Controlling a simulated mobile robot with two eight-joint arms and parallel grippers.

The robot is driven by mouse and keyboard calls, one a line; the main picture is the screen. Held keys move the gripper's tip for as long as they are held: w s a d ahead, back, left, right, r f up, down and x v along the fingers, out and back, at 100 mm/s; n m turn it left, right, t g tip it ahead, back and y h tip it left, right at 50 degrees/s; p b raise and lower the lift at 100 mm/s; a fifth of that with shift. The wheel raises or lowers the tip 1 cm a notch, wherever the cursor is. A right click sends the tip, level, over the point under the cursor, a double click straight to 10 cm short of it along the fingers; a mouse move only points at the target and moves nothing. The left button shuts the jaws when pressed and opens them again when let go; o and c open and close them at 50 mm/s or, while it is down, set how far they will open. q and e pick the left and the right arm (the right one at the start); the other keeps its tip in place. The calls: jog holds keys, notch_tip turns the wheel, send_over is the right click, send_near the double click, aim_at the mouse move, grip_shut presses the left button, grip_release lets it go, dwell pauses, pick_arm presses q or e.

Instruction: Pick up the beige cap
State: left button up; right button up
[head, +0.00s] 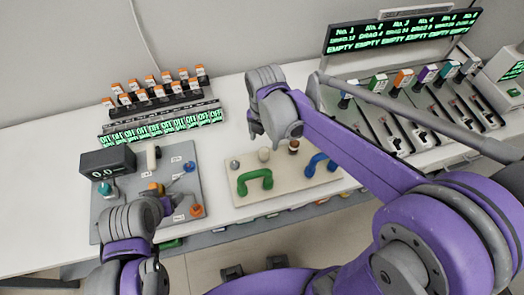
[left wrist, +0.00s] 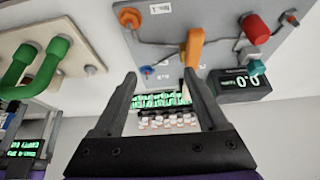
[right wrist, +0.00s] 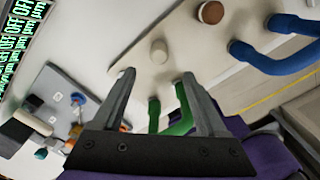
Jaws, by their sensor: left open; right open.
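The beige cap (head: 264,154) is a small round knob on the cream board (head: 232,193), behind the green handle (head: 254,184). In the right wrist view the beige cap (right wrist: 159,51) lies ahead of the fingertips, between their lines. My right gripper (head: 256,128) is above and behind the board, near the cap; its jaws (right wrist: 159,74) are open and empty. My left gripper (head: 165,203) is over the grey panel at left; its open jaws (left wrist: 160,78) show nothing between the tips that they touch.
A brown cap (head: 294,146) and a blue handle (head: 320,163) share the board with a grey knob (head: 235,165). The grey panel (head: 181,158) with a 0.0 display (head: 108,162) stands left. Racks of orange-topped vials (head: 160,92) are behind. Dispensers (head: 405,78) stand right.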

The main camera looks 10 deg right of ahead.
aim_at(265, 150)
notch_tip(265, 150, down, 2)
jog(key=shift+f, duration=0.25)
jog(key=f, duration=0.5)
jog(key=shift+w+d+f, duration=0.2)
jog(key=shift+w+f, duration=0.15)
jog(key=shift+f, duration=0.05)
grip_shut()
notch_tip(265, 150, up, 10)
jog(key=shift+r, duration=0.1)
